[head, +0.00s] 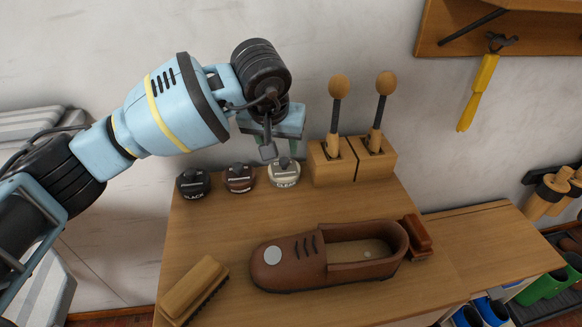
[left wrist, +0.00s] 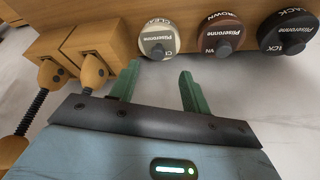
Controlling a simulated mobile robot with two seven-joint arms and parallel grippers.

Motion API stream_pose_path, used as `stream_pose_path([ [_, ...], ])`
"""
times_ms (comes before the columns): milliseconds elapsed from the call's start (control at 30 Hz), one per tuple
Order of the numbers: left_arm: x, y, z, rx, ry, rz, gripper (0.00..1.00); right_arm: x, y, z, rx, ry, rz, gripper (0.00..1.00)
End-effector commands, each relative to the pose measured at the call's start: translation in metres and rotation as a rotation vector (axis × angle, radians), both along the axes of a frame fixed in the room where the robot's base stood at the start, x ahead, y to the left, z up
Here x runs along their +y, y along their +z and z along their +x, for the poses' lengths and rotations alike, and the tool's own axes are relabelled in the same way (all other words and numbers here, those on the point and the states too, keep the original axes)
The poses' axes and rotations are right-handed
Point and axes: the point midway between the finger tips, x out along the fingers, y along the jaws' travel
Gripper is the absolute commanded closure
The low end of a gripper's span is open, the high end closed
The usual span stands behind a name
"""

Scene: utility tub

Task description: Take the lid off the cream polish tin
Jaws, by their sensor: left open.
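The cream polish tin (head: 285,179) stands upright on the wooden bench top, the rightmost of a row of three tins. Its pale lid has a dark knob and is on the tin. The tin also shows in the left wrist view (left wrist: 158,41). My left gripper (head: 276,150) is above and just behind the tin, pointing down, partly hidden by its own wrist. In the left wrist view the green fingers of my left gripper (left wrist: 160,74) are apart with nothing between them, and the tin lies just beyond their tips. My right gripper is not in view.
A brown tin (head: 239,179) and a black tin (head: 193,184) stand left of the cream tin. Wooden blocks (head: 333,168) holding round-headed tools stand close on its right. A brown shoe (head: 320,258) and a brush (head: 195,289) lie in front. The wall is close behind.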

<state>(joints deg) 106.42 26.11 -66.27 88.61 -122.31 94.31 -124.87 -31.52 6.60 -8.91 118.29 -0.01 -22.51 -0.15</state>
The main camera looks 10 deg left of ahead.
Motion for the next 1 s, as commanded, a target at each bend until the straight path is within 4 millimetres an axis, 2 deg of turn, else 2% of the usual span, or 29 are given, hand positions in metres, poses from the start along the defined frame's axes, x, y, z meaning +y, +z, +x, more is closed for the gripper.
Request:
stream_pose_path([
  [200, 0.000, -0.001, 0.001, -0.002, -0.010, 0.004, 0.53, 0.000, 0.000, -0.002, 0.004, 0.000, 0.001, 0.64],
  [433, 0.000, -0.021, 0.009, 0.000, -0.008, 0.003, 0.53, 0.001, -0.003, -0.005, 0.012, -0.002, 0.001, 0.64],
  [667, -0.001, -0.028, 0.012, 0.000, -0.009, 0.003, 0.53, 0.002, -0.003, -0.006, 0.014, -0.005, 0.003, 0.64],
  [1000, -0.003, -0.067, 0.029, -0.001, -0.008, 0.003, 0.53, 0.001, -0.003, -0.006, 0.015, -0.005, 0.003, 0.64],
])
